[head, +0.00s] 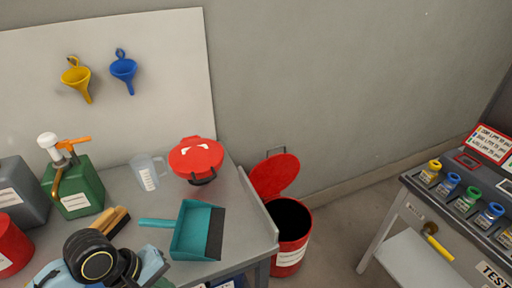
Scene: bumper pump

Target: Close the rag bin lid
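The rag bin (290,258) is a red drum with a white label, standing on the floor just right of the workbench. Its red lid (275,175) is open, tilted up at the back of the rim against the wall side. The dark inside of the bin shows through the open top. The bin's lower left part is hidden by the workbench.
The grey workbench (247,233) borders the bin on the left. A teal dustpan (190,236), red round container (195,158), clear jug (148,172) and green can (78,190) stand on it. A second table (400,243) with small bottles stands right. Floor between is clear.

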